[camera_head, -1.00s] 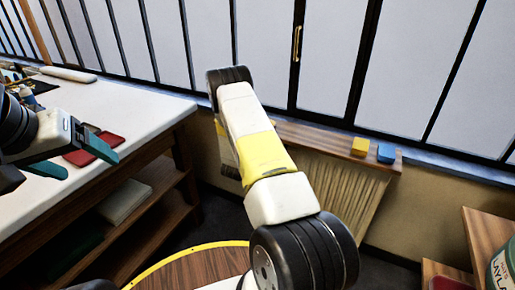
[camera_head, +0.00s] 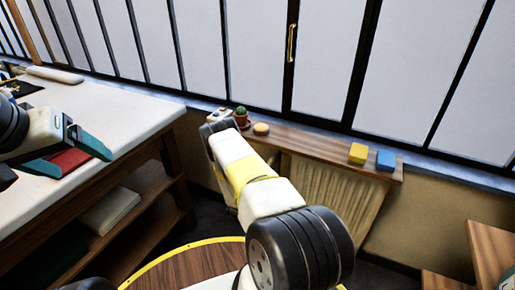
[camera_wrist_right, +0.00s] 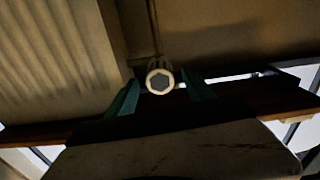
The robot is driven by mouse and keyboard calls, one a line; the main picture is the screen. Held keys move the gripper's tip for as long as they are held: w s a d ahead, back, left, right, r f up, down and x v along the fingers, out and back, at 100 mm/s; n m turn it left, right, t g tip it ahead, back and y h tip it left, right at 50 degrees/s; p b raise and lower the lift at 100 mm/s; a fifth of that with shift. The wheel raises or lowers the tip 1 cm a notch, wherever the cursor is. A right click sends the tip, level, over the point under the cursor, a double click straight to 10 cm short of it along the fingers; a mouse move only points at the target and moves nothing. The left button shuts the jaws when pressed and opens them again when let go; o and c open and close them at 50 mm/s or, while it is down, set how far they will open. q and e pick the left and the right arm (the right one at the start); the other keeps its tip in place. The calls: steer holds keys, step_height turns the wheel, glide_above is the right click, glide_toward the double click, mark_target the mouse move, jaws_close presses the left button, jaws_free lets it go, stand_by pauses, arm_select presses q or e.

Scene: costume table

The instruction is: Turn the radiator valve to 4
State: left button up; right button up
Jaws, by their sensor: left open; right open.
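The radiator valve (camera_wrist_right: 160,80) shows in the right wrist view as a round pale knob seen end-on, with a grey, many-sided face. No number can be read on it. My right gripper (camera_wrist_right: 161,93) is open, with one teal finger on each side of the knob and gaps showing between; contact cannot be told. In the head view my right arm hides the valve and that gripper at the left end of the ribbed radiator (camera_head: 325,192). The radiator also fills the upper left of the wrist view (camera_wrist_right: 55,60). My left gripper (camera_head: 70,155) is open and empty above the white table.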

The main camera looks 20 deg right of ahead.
mark_target(273, 161)
steer(key=x, duration=0.7)
steer(key=shift+w+d, duration=0.15)
steer(key=shift+c, duration=0.2)
jaws_close()
